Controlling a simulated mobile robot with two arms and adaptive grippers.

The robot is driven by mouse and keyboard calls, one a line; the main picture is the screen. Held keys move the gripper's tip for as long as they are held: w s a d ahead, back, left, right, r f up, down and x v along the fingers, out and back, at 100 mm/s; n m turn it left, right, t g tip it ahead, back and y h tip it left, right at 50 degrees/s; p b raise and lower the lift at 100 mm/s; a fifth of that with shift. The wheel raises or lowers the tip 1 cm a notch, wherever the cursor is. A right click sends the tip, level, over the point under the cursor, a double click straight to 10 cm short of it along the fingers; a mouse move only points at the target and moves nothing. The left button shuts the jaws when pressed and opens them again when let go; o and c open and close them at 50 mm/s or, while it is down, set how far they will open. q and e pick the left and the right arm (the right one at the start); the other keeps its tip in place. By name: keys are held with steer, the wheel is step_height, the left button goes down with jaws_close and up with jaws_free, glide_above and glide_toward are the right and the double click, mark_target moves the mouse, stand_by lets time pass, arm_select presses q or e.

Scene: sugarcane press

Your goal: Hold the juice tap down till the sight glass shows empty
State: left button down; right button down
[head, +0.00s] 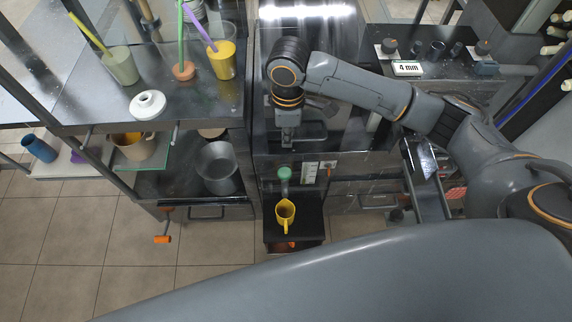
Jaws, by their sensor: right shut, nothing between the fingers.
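The juice tap has a green knob (284,173) and sits on the front of the dark press at the centre. A yellow jug (285,214) stands under it on a black shelf (309,222). A small pale upright panel (310,173) just right of the tap looks like the sight glass; its level is too small to read. My right gripper (286,146) is shut and empty. It shows above the green knob in the picture, with a gap between them. My left gripper is not in view.
On the left counter stand a yellow cup (222,60), a green cup (121,66) and a white ring-shaped piece (147,105). A grey pot (217,167) is on the shelf below. A "4 mm" sign (407,68) stands at the right back. Tiled floor is free at lower left.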

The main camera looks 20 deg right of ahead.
mark_target(286, 171)
steer(key=shift+f, duration=0.1)
step_height(286, 171, down, 13)
steer(key=shift+a+f+p, duration=0.15)
steer(key=shift+p, duration=0.65)
steer(key=shift+f, duration=0.3)
